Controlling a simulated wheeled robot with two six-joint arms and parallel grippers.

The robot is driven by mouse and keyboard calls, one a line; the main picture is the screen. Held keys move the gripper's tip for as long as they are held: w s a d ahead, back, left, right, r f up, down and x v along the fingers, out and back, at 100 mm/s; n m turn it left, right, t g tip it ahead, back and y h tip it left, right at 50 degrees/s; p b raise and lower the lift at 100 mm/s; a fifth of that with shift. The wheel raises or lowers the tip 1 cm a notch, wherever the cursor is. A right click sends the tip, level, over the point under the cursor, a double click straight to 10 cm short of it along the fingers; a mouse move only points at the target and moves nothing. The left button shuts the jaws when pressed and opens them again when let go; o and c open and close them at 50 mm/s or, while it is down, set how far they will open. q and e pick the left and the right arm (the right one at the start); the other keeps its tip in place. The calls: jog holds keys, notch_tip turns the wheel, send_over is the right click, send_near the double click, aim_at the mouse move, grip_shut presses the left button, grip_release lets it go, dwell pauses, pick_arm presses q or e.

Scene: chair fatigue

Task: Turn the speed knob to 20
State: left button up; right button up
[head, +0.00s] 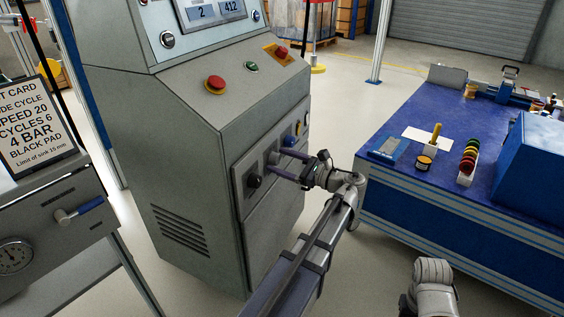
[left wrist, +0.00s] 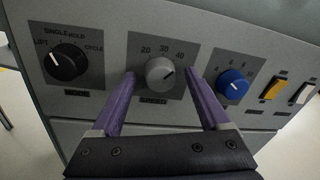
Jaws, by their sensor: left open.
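The grey speed knob (left wrist: 160,72) sits on the machine's front panel, under a scale marked 20, 30 and 40. Its pale pointer mark leans to the upper right, toward the 40 side. My left gripper (head: 279,162) reaches the panel from the right in the head view and hides much of the knob there. In the left wrist view the open purple fingers of the left gripper (left wrist: 159,76) stand either side of the knob, with gaps between them and it.
A black mode knob (left wrist: 67,62) is to the left and a blue knob (left wrist: 232,84) to the right, close to the fingers. Yellow (left wrist: 273,88) and white switches lie further right. A card (head: 38,125) reads speed 20. A blue bench (head: 420,190) stands at right.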

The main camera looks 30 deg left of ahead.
pick_arm(q)
grip_shut()
dwell(0.6)
jog(key=n+b, duration=0.1)
jog(key=n, duration=0.3)
jog(key=shift+f, duration=0.1)
jog(key=n, duration=0.4)
jog(key=shift+n+g+y+b, duration=0.3)
jog(key=shift+n, duration=0.1)
jog(key=n, duration=0.3)
jog(key=shift+f+n, duration=0.1)
jog(key=shift+n, duration=0.3)
jog(key=shift+n+g+b, duration=0.35)
jog(key=shift+n+g, duration=0.25)
jog(key=shift+n, duration=1.7)
